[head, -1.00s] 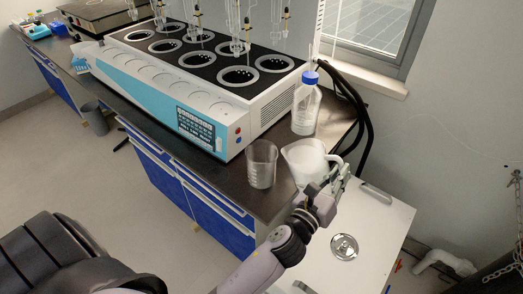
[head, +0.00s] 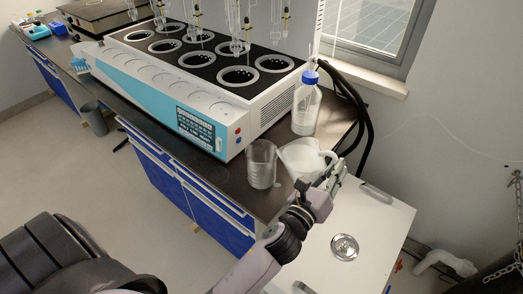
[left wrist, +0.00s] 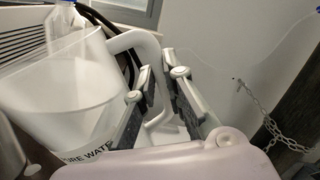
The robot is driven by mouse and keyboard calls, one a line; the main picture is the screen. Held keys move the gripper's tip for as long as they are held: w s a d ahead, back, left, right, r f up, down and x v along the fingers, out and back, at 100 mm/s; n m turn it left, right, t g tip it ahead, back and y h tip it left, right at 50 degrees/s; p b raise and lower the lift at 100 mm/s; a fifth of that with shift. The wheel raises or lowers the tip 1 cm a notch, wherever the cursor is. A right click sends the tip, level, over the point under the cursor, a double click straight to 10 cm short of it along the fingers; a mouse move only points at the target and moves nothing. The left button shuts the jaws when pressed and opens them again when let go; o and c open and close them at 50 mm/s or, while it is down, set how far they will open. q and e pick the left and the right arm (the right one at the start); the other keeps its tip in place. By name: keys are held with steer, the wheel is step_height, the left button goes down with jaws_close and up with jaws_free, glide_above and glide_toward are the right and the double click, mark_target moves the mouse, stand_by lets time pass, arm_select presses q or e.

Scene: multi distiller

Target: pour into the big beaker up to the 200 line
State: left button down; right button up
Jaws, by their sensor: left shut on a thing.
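The big beaker (head: 262,166), clear grey with faint white marks, stands upright on the dark bench near its front right corner. A translucent white jug (head: 299,155) is just right of it, tilted a little towards it, with its spout side by the beaker's rim. The jug also fills the left of the left wrist view (left wrist: 65,95), where part of a "PURE WATER" label shows. My left gripper (head: 333,178) is shut on the jug's handle (left wrist: 153,75). I cannot read the beaker's lines or its liquid level. My right gripper is out of view.
A blue-capped bottle (head: 306,108) stands behind the jug. The large multi-position distiller (head: 215,85) fills the bench to the left. A white cabinet (head: 375,225) with a round metal lid is at the lower right. Black hoses (head: 364,120) hang behind.

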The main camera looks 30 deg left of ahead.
mark_target(320, 170)
arm_select(q)
steer(key=shift+a+r+n, duration=0.7)
steer(key=shift+a+n, duration=0.2)
steer(key=shift+a, duration=0.05)
stand_by(0.9)
steer(key=shift+a+r+n+t+y+p, duration=0.1)
steer(key=shift+a+r+n+p, duration=0.2)
steer(key=shift+r, duration=0.35)
steer(key=shift+a+r+n+t+y+p, duration=0.15)
steer(key=shift+r+n+p, duration=0.2)
steer(key=shift+r, duration=0.25)
steer(key=shift+a+r+n+t+y+p, duration=0.1)
steer(key=shift+a+r+n+p, duration=0.2)
steer(key=shift+r, duration=0.35)
stand_by(0.9)
steer(key=shift+a+n, duration=0.1)
steer(key=shift+n, duration=0.25)
stand_by(0.9)
steer(key=shift+r, duration=0.1)
